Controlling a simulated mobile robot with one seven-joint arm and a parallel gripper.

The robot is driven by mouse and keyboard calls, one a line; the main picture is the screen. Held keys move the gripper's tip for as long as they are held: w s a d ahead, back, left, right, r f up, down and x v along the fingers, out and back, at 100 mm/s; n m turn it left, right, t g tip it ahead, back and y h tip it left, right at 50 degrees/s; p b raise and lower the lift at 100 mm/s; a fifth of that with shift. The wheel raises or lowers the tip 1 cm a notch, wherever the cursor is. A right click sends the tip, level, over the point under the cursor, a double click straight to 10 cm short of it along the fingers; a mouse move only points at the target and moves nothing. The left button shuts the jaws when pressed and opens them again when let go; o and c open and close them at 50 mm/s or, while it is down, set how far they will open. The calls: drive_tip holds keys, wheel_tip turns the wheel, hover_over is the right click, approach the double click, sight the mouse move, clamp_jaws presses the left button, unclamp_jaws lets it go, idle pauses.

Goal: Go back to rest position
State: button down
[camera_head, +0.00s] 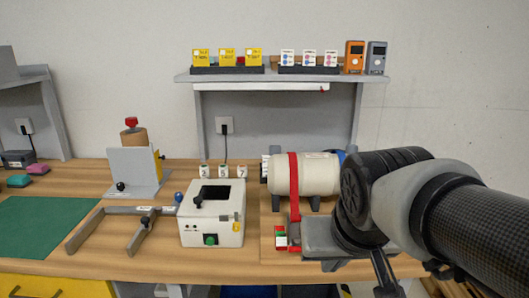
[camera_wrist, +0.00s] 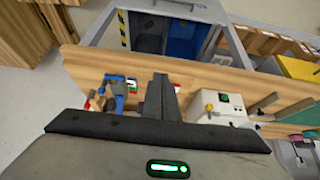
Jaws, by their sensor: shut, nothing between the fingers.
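My gripper (camera_wrist: 160,92) shows in the wrist view with its dark fingers together and nothing between them. It points out over the wooden workbench and its front edge, apart from the things on it. In the head view my arm comes in from the right and covers the right part of the bench. My fingers cannot be made out clearly there.
On the wooden bench (camera_head: 120,262) stand a white box with a green button (camera_head: 212,226), a cream cylinder with a red strap (camera_head: 318,174), a grey bracket (camera_head: 128,170) and a green mat (camera_head: 40,226). A shelf (camera_head: 290,78) holds cards above. Open compartments (camera_wrist: 148,35) show below the bench.

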drive_tip(key=s+d, duration=0.2)
drive_tip(key=s, duration=0.3)
wheel_tip(320, 180, up, 20)
drive_tip(key=p, duration=1.9)
drive_tip(key=shift+s+f+p, duration=0.2)
drive_tip(key=shift+f+p, duration=0.05)
drive_tip(key=shift+p, duration=0.1)
drive_tip(key=shift+d, duration=0.1)
